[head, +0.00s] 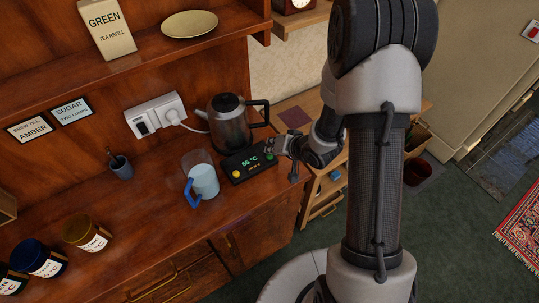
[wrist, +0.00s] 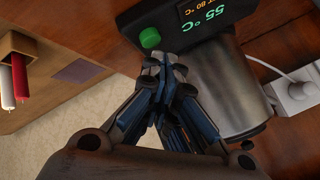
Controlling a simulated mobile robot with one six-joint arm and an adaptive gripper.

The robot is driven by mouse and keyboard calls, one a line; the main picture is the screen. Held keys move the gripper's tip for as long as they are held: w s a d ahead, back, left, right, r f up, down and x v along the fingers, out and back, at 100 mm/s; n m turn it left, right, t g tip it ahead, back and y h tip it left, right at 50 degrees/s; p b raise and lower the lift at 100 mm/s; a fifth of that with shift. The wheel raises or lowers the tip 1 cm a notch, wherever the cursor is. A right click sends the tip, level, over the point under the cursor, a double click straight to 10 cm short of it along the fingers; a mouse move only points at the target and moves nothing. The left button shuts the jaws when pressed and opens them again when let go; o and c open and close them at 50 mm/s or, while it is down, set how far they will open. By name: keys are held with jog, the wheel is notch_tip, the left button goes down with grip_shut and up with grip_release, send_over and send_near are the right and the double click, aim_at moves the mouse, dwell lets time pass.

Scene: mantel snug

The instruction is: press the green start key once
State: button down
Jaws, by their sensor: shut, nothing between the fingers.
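The green start key (head: 268,156) is a round green button at the right end of a dark control panel (head: 251,171) on the wooden counter. The panel has a lit display, reading 55 °C, and a yellow button. In the wrist view the green key (wrist: 150,38) stands just beyond my fingertips. My gripper (head: 269,146) is shut and empty, close beside the key in the head view. In the wrist view its closed fingertips (wrist: 167,63) are a little below and right of the key; I see no clear contact.
A steel kettle (head: 229,124) stands behind the panel, close to my gripper. A socket with a plug (head: 155,113) is on the back wall. Several jars stand at the counter's left.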

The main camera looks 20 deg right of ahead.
jog(key=shift+f, duration=0.2)
jog(key=shift+f+b, duration=0.4)
jog(key=shift+f, duration=0.1)
dwell(0.5)
dwell(0.4)
jog(key=shift+r+p, duration=0.95)
notch_tip(320, 180, up, 5)
jog(key=p, duration=0.4)
jog(key=shift+p, duration=0.35)
